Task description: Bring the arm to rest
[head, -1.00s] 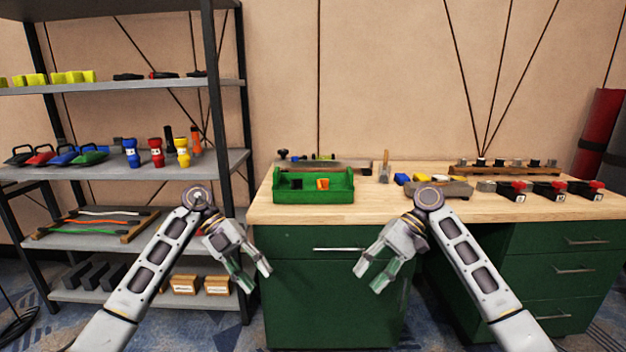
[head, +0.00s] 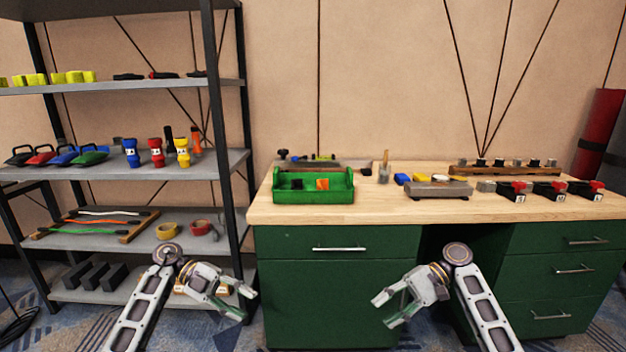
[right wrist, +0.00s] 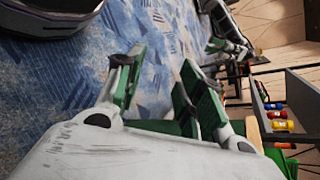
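My left gripper (head: 246,304) is low in front of the shelf and the left edge of the green cabinet, its fingers apart with nothing between them. My right gripper (head: 382,312) is low in front of the green cabinet (head: 330,285), below the worktop, its fingers apart and empty. In the right wrist view the right gripper's fingers (right wrist: 155,85) are spread, with carpet behind them. Both arms are clear of the worktop in the head view.
The wooden worktop (head: 390,212) holds a green tray (head: 313,195), a grey block (head: 438,190) and several black boxes with red tops. A dark metal shelf (head: 100,172) with flashlights and tape rolls stands at the left. Patterned carpet (right wrist: 70,80) covers the floor.

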